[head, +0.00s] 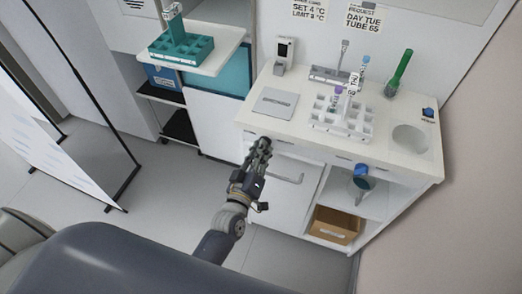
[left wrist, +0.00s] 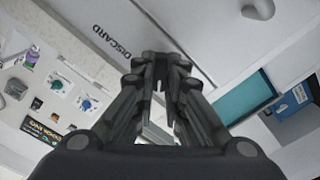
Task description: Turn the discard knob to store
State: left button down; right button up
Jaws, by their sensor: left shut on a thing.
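My left gripper (head: 262,147) is at the front of the white counter unit (head: 250,113), just below its left front edge. In the left wrist view its fingers (left wrist: 163,75) are close together in front of a pale panel that carries the word DISCARD (left wrist: 111,40). The fingers are shut on the discard knob, which they hide almost wholly. I cannot read which way the knob points. My right gripper is in neither view.
A white tube rack (head: 342,118) and a green tube (head: 398,73) stand on the counter. A bar handle (head: 290,177) sits right of my gripper. A cardboard box (head: 335,225) is on the lower shelf. A teal rack (head: 182,50) stands on a shelf further left. Floor (head: 150,200) on the left is clear.

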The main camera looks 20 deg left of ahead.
pick_arm(q)
jog(key=c, duration=1.7)
grip_release()
jog(key=shift+o, duration=0.2)
jog(key=shift+s, duration=0.1)
jog(key=s, duration=1.1)
jog(key=shift+s+a, duration=0.2)
jog(key=shift+s, duration=0.2)
